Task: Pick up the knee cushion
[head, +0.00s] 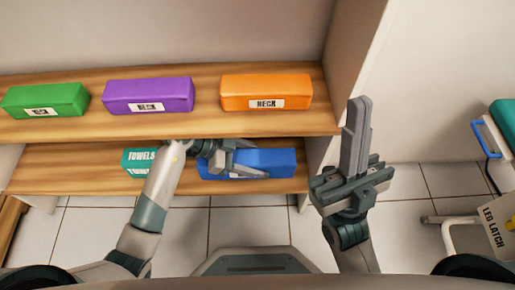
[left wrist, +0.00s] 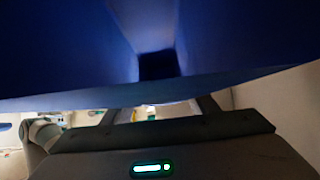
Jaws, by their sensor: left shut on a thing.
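A blue cushion (head: 277,160) lies on the lower shelf, with its label mostly hidden behind my left gripper. I take it for the knee cushion, but cannot read its label. My left gripper (head: 250,162) reaches in from the left and is shut on the blue cushion's front. In the left wrist view the blue cushion (left wrist: 230,45) fills the upper part, close to the camera, above the gripper's dark body. My right gripper (head: 357,135) points upward, empty, right of the shelves; its fingers look pressed together.
The upper shelf (head: 210,122) holds a green cushion (head: 45,99), a purple cushion (head: 148,95) and an orange cushion (head: 266,91), the last labelled NECK. A teal TOWELS pack (head: 138,159) sits left of my left gripper. A sign reading LEG LATCH (head: 497,222) stands at right.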

